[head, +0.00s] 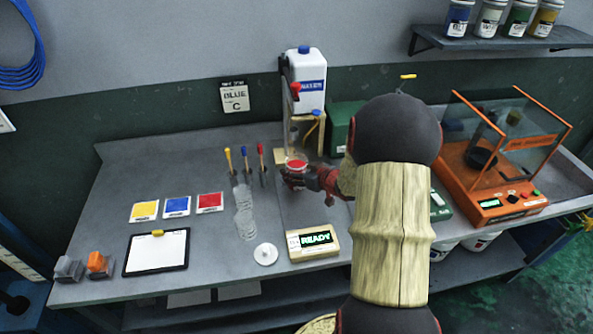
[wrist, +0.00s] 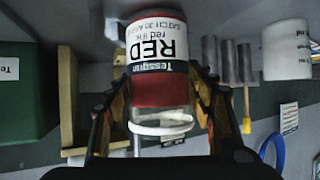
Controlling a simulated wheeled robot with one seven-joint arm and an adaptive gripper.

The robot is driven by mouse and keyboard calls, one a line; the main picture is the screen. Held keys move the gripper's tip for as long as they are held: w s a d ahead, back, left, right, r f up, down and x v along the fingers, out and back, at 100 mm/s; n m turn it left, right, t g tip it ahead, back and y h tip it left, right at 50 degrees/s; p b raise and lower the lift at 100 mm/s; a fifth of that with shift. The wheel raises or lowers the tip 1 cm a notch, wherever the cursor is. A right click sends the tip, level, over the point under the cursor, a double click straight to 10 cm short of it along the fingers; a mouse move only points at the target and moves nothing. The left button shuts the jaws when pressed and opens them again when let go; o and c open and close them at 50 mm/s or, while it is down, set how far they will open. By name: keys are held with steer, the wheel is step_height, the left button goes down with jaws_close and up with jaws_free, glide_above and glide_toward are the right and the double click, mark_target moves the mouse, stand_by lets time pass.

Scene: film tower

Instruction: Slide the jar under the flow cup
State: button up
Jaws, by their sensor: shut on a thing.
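The jar (head: 296,164) shows red at its open top in the head view. In the wrist view the jar (wrist: 158,60) appears upside down, with a white label reading RED and a pale rim. My gripper (head: 298,180) is shut around the jar's sides, one finger on each side in the wrist view (wrist: 160,92). The jar is at the foot of a pale stand (head: 312,128), below a white canister (head: 306,82) with a red tap. I cannot clearly make out the flow cup; the jar's exact offset from it is unclear.
A READY display box (head: 313,242) and a white lid (head: 265,254) lie in front. A green box (head: 345,118) is behind my arm. An orange balance (head: 490,200) stands right.

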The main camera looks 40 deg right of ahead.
steer(key=o, duration=1.6)
steer(key=shift+f, duration=0.1)
steer(key=v, duration=1.2)
